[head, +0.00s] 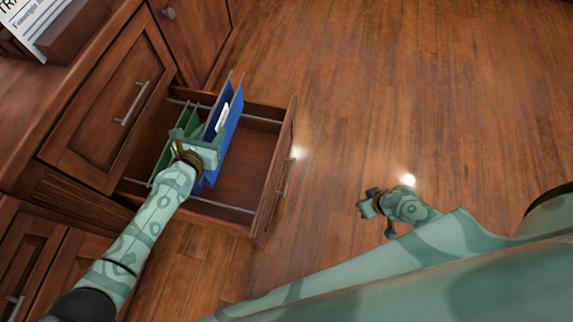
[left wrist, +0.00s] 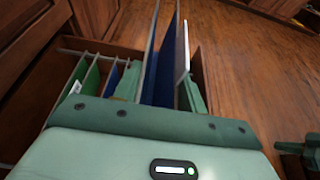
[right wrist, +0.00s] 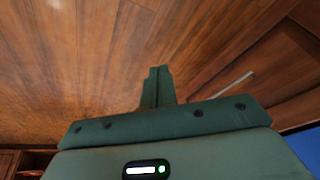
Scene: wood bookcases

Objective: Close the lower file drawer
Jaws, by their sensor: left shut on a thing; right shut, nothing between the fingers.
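The lower file drawer (head: 273,192) is pulled out from the wood cabinet, its front and handle (head: 283,178) facing right. Inside, blue folders (head: 228,122) and green folders (head: 164,152) hang on metal rails, with a white paper among the blue ones. My left gripper (head: 207,153) is down at the folders inside the drawer. In the left wrist view its fingers stand either side of a blue folder (left wrist: 165,62) and it is shut on it. My right gripper (head: 366,205) is shut and empty, right of the drawer front and apart from it.
The closed drawer front (head: 95,130) above has its own handle. A cabinet door (head: 190,30) is at the back. A box of papers (head: 75,28) stands on top at the upper left. The wood floor (head: 400,90) to the right is clear.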

